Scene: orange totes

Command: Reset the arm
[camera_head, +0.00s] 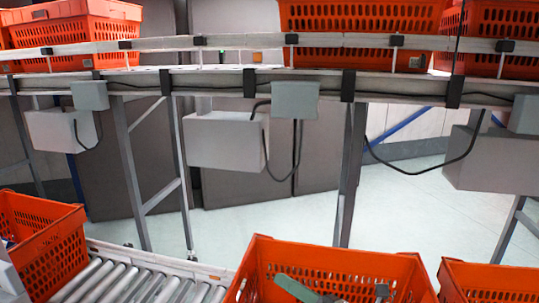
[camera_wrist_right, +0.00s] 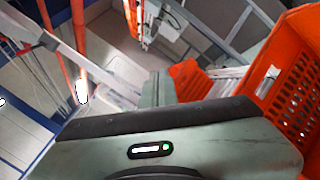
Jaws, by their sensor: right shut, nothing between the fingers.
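My right gripper (camera_head: 297,289) shows as a grey-green part at the bottom of the head view, against the middle orange tote (camera_head: 345,262). Whether it is inside the tote or above it is hard to tell. In the right wrist view the gripper (camera_wrist_right: 159,86) is shut, with nothing held. Its grey-green body with a dark edge fills the bottom of that view. My left gripper cannot be made out in the head view.
Orange totes stand at the lower left (camera_head: 45,245) and lower right (camera_head: 490,280). A roller conveyor (camera_head: 140,280) runs between the lower totes. A raised conveyor (camera_head: 220,82) with more totes crosses the back. In the wrist view, an orange tote (camera_wrist_right: 295,90) is close at right.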

